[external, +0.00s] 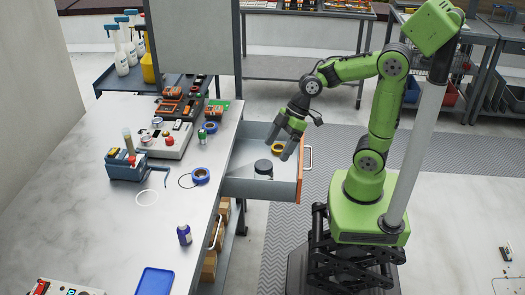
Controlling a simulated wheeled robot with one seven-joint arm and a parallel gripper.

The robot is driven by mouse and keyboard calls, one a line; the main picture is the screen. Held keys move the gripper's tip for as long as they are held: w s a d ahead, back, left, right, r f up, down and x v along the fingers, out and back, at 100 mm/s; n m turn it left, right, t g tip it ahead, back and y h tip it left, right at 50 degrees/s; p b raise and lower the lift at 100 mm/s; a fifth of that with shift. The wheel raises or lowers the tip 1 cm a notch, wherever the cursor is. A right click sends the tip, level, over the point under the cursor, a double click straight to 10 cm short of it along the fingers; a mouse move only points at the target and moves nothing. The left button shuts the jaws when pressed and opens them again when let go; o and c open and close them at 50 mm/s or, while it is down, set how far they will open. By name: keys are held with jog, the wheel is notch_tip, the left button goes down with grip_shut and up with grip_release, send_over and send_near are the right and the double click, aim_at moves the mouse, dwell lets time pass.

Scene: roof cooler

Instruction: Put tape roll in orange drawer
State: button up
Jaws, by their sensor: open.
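The orange drawer (300,180) is pulled out from the right side of the workbench, with an orange front and a pale handle. My gripper (278,148) is open above the drawer, pointing down. A yellow tape roll (278,149) shows between its fingers, in or just over the drawer; I cannot tell whether it touches the drawer floor. A dark round object (263,167) sits in the drawer, nearer the front of the picture.
The workbench (105,225) holds a grey control box (165,140), a blue tool caddy (127,168), a white ring (147,197), a small blue bottle (184,234) and a blue tray (155,281). A grey panel (195,38) stands behind. Floor is clear behind the drawer.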

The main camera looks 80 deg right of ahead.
aim_at(200, 170)
jog(key=shift+o, duration=0.3)
jog(key=s+d+r+m+h, duration=0.1)
jog(key=s+m+h, duration=0.1)
jog(key=s, duration=0.4)
jog(key=s+d+r+m+h, duration=0.2)
jog(key=s+m, duration=0.2)
jog(key=s, duration=0.3)
jog(key=shift+s+t, duration=0.15)
jog(key=shift+t, duration=0.25)
jog(key=shift+o, duration=0.2)
jog(key=shift+s+d, duration=0.2)
jog(key=shift+w, duration=0.1)
